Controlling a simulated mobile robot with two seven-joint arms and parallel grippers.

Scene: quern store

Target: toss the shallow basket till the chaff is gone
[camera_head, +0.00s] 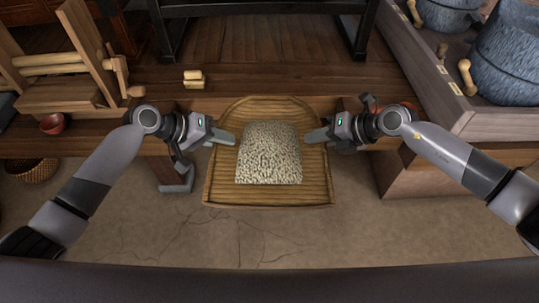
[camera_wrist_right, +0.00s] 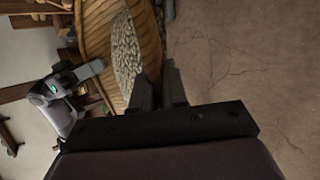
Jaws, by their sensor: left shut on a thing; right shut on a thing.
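The shallow basket (camera_head: 220,180) is a woven tan tray, in the middle of the head view, with a rounded far edge and a straight near edge. A pale, speckled heap of grain (camera_head: 268,153) lies in its middle; I cannot tell chaff from grain in it. My left gripper (camera_head: 222,138) is shut on the basket's left side. My right gripper (camera_head: 318,135) is shut on its right side. In the right wrist view the basket (camera_wrist_right: 95,25) and grain heap (camera_wrist_right: 126,52) show beside my right fingers (camera_wrist_right: 160,88), with my left gripper (camera_wrist_right: 88,72) beyond.
Behind the basket is a wooden bench (camera_head: 250,78) with small wooden pieces (camera_head: 193,79) on it. A red bowl (camera_head: 52,124) stands at left. The cracked floor (camera_head: 240,235) in front is clear.

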